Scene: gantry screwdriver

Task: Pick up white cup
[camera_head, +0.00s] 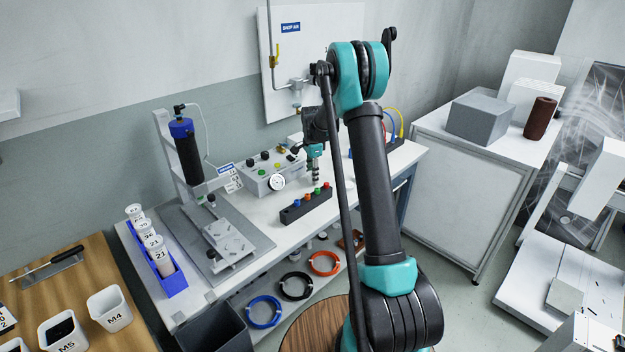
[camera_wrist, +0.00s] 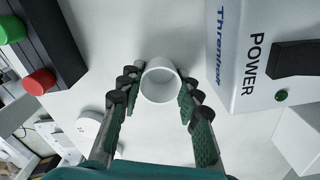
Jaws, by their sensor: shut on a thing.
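A white round cup (camera_wrist: 160,84) shows in the wrist view between the two fingers of my gripper (camera_wrist: 157,92), its open rim towards the camera. The fingers touch it from left and right, and my gripper is shut on it. In the head view my gripper (camera_head: 315,172) points down over the white bench (camera_head: 355,185), right of the control box. The cup cannot be made out clearly there. Whether it rests on the bench or hangs above it, I cannot tell.
A black block with coloured knobs (camera_head: 306,206) stands just in front of my gripper and shows at left in the wrist view (camera_wrist: 62,50). A white box marked POWER (camera_wrist: 250,60) is close on the right there. A control box (camera_head: 268,176) stands left in the head view.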

